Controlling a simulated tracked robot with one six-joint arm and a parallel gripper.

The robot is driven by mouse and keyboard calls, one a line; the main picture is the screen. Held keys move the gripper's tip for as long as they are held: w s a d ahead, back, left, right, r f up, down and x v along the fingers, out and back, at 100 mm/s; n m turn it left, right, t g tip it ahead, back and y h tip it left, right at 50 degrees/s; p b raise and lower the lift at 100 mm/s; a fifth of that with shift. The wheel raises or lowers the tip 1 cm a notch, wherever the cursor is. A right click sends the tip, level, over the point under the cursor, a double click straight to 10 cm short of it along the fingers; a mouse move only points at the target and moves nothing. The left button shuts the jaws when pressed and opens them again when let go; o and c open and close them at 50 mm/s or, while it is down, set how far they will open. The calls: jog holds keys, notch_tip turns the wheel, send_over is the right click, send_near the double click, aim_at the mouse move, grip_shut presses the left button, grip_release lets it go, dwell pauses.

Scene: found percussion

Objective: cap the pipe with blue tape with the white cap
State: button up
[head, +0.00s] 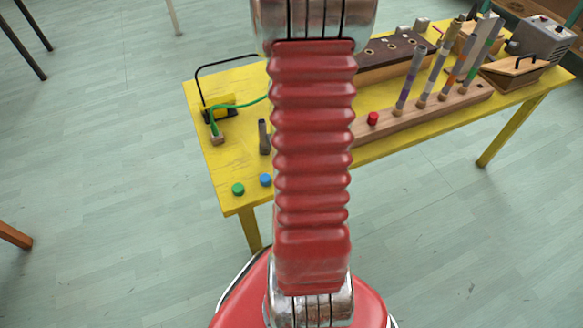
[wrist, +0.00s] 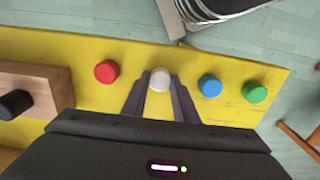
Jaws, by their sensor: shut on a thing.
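The white cap (wrist: 159,79) sits between the two dark fingertips of my gripper (wrist: 161,86) in the wrist view. My gripper is shut on it, close over the yellow table (wrist: 45,48); I cannot tell if the cap is clear of the tabletop. In the head view, my red arm hides gripper and cap. Several grey pipes with coloured tape stand upright in a wooden rack (head: 395,128). The nearest pipe (head: 410,80) has violet or bluish bands; another pipe (head: 485,52) has green ones. I cannot tell surely which tape is blue.
In the wrist view, a red cap (wrist: 106,71) lies left of the white one, and a blue cap (wrist: 210,85) and a green cap (wrist: 254,92) lie right. In the head view, a small red piece (head: 372,118) is at the rack's near end. A green cable (head: 240,105) crosses the table's left.

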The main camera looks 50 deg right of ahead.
notch_tip(320, 180, up, 10)
dwell(0.7)
dwell(0.5)
